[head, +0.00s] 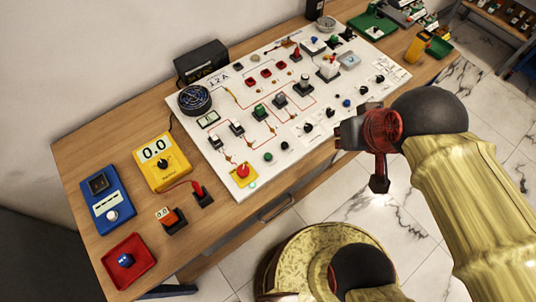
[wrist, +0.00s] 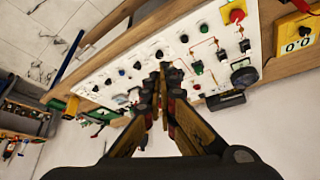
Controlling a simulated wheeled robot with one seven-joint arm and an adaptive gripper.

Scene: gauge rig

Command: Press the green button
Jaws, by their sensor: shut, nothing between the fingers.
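A white panel (head: 225,160) lies on the wooden table with many controls. A round dark green button (head: 268,157) is near its front edge, right of the red mushroom button; it also shows in the wrist view (wrist: 203,27). My gripper (wrist: 161,70) is shut and empty, over the panel in the wrist view. In the head view my gripper (head: 346,134) is at the panel's right front side, apart from both green controls.
A red mushroom button (head: 242,170) on a yellow base is at the panel's front left corner. Black knobs (head: 307,127) line the front edge. A yellow meter (head: 162,161), a blue box (head: 107,200) and a red tray (head: 128,260) stand left of the panel.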

